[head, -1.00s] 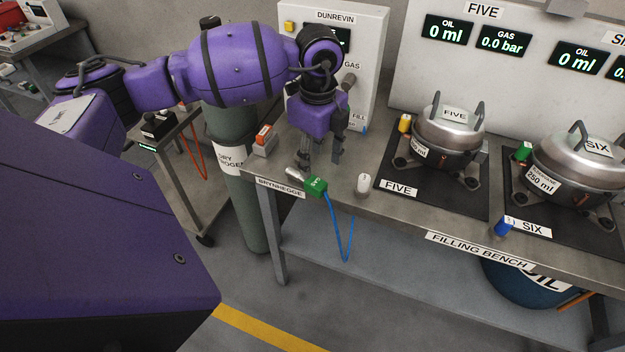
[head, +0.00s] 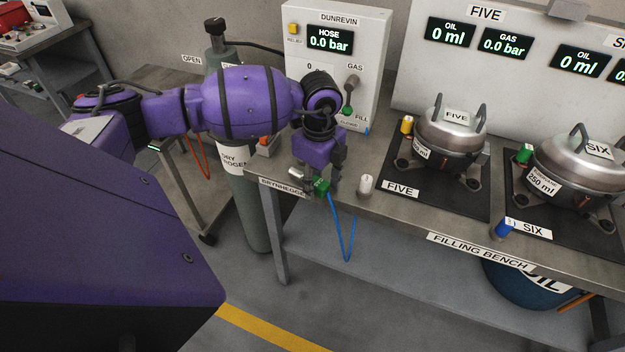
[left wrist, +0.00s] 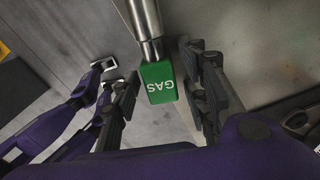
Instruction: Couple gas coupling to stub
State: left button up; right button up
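The gas coupling is a green block (head: 321,187) marked GAS with a silver barrel (head: 296,174). It lies at the front left edge of the filling bench, with a blue hose hanging from it. In the left wrist view the green block (left wrist: 158,82) sits between the fingers of my left gripper (left wrist: 160,72). The gripper is open, one finger on each side; contact cannot be made out. In the head view my left gripper (head: 322,178) points down over the coupling. Yellow (head: 406,125) and green (head: 524,152) fittings stand beside compressors FIVE and SIX; I cannot tell which is the stub. My right gripper is out of view.
Compressors FIVE (head: 448,135) and SIX (head: 585,165) stand on dark mats on the filling bench (head: 400,215). A white cap (head: 366,183) stands right of the coupling, a blue fitting (head: 503,228) near SIX. The DUNREVIN panel (head: 368,50) and a green cylinder (head: 255,215) stand close to my arm.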

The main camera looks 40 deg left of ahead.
pick_arm(q)
jog(key=c, duration=0.9)
grip_shut()
jog(key=shift+r, duration=0.1)
